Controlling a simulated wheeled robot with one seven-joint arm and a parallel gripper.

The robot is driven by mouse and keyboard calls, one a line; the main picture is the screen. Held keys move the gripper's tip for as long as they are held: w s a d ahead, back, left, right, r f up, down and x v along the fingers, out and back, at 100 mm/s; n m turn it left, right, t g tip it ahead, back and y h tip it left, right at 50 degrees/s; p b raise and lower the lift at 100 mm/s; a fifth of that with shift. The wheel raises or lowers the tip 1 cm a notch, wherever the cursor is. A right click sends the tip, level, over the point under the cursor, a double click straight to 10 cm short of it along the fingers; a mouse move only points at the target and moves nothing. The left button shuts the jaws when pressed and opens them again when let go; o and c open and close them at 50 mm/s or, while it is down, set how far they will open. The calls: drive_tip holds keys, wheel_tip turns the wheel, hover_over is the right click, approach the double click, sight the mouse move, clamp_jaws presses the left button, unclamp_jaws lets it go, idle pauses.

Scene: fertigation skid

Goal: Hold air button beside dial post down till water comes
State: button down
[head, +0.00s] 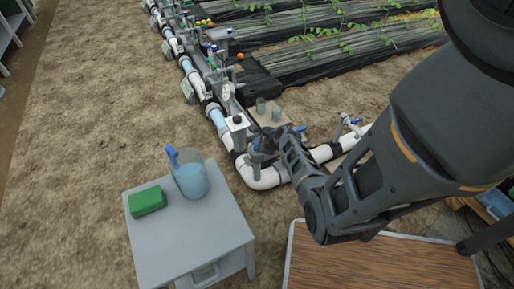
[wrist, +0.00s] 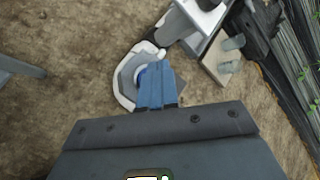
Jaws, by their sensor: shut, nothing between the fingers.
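My gripper (head: 274,138) is shut and empty, reaching down over the white pipe elbow (head: 262,178). In the wrist view its blue fingers (wrist: 157,86) are together over a grey fitting (wrist: 130,74) on that elbow. The fingers cover part of a pale round piece on the fitting, which may be the air button. I cannot tell whether they touch it or press it. In the head view the grey fitting (head: 257,158) stands next to a white square-topped post (head: 237,123). A round dial (head: 226,91) shows farther up the line. No water is seen coming out.
Two cups (head: 268,110) stand on a board beside the pipe. A wooden tabletop (head: 380,268) lies below my arm. Bare soil is clear at left.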

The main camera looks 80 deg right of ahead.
drive_tip(key=shift+f, duration=0.15)
idle(0.5)
drive_tip(key=shift+f+b, duration=0.3)
drive_tip(key=shift+f, duration=0.35)
idle(2.0)
idle(2.0)
drive_tip(key=shift+r+p, duration=0.6)
drive_tip(key=shift+r, duration=0.2)
wheel_tip(320, 180, up, 5)
drive_tip(key=p, duration=0.5)
drive_tip(key=shift+r, duration=0.1)
